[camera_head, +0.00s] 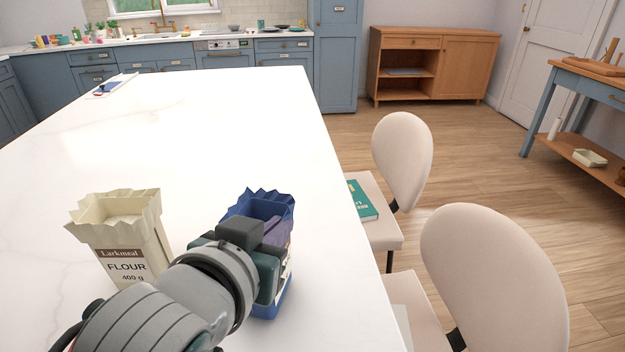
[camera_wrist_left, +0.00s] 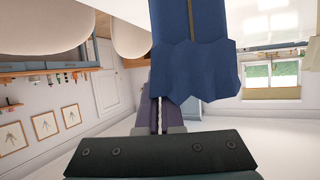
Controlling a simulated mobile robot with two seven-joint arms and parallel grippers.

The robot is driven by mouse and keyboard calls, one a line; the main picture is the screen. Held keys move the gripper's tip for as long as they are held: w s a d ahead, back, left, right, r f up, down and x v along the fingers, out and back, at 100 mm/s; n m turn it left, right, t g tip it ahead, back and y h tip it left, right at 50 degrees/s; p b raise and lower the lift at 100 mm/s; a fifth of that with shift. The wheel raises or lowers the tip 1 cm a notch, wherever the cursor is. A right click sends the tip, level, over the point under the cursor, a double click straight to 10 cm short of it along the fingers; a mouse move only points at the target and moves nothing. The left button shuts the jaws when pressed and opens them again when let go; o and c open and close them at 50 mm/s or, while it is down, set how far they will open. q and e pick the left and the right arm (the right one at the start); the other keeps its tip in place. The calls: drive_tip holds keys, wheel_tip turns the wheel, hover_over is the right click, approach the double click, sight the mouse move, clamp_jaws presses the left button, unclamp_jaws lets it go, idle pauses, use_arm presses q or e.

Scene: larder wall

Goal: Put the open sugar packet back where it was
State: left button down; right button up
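The open sugar packet (camera_head: 240,203) is dark blue with a jagged open top and stands upright near the table's right edge. Its label is mostly hidden behind my arm. My left gripper (camera_head: 275,232) is at its rim. In the left wrist view, the blue packet (camera_wrist_left: 190,45) fills the top middle. There the two fingers (camera_wrist_left: 155,110) are close together at its side wall, one seemingly inside and one outside, pinching it. I cannot tell whether the packet's base touches the table. My right gripper is not in view.
An open cream flour packet (camera_head: 125,240) stands left of the sugar packet on the white table (camera_head: 215,130). Two pale chairs (camera_head: 490,270) stand along the right edge, one with a teal book (camera_head: 361,200). A tablet-like item (camera_head: 110,87) lies at the far left.

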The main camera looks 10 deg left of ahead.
use_arm(q)
drive_tip(key=shift+f, duration=0.2)
drive_tip(key=shift+f, duration=0.15)
drive_tip(key=c, duration=1.1)
unclamp_jaws()
drive_tip(key=shift+o, duration=0.2)
drive_tip(key=shift+r, duration=0.35)
drive_tip(key=p+v, duration=0.2)
drive_tip(key=v, duration=1)
drive_tip(key=s+a+f+g, duration=0.1)
drive_tip(key=s+a+g, duration=0.2)
drive_tip(key=s+g, duration=0.2)
drive_tip(key=s+a+f+g+y, duration=0.1)
drive_tip(key=s+a+g, duration=0.3)
drive_tip(key=s, duration=0.4)
drive_tip(key=shift+s+f+m+g, duration=0.3)
drive_tip(key=shift+s+f+g, duration=0.1)
drive_tip(key=shift+f, duration=0.15)
